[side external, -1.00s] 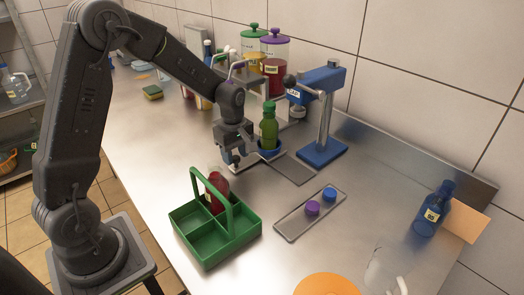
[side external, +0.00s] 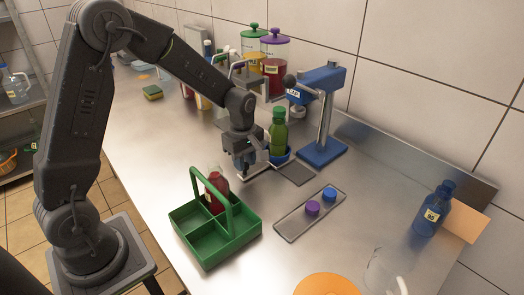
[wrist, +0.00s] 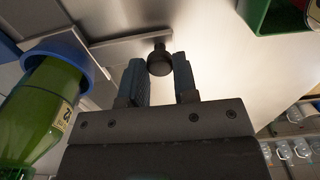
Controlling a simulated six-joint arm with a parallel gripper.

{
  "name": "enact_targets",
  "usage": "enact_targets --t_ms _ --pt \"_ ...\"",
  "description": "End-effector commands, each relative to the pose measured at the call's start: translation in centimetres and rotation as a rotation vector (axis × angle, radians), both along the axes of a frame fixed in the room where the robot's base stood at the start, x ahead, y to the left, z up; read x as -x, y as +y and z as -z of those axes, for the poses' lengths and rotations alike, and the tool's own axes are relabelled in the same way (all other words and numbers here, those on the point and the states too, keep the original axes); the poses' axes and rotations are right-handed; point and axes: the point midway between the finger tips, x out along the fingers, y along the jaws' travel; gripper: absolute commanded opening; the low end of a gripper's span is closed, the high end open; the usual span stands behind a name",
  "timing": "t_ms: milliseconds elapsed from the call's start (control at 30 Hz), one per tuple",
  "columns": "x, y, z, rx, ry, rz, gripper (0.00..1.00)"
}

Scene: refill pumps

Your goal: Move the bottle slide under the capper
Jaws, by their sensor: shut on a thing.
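A green bottle (side external: 278,132) stands upright in the round blue cup (side external: 282,159) of the slide. Its top shows left of and lower than the capper's head (side external: 299,96). The capper (side external: 325,90) has a blue arm on a grey post and a blue base. My gripper (side external: 247,171) is low at the left of the cup. In the wrist view my fingers (wrist: 161,80) are on both sides of the slide's dark knob (wrist: 159,60), shut on it. The bottle also shows at the left of the wrist view (wrist: 38,110). The capper's underside is hidden.
A dark track plate (side external: 297,173) lies right of the cup. In front are a tray (side external: 290,228) with a purple and a blue cap, and a green carrier (side external: 205,240) holding a red bottle (side external: 216,188). A blue bottle (side external: 432,212) stands at the right. Pump jars stand behind.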

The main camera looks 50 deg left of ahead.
Motion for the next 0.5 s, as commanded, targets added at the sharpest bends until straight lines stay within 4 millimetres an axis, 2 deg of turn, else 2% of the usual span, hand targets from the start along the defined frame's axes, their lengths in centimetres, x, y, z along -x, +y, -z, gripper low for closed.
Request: enact_targets --t_ms 200,500 --pt "0.0 -1.6 0.0 0.0 -0.001 0.002 0.12" --pt "0.0 -2.6 -0.1 0.0 -0.001 0.001 0.12"
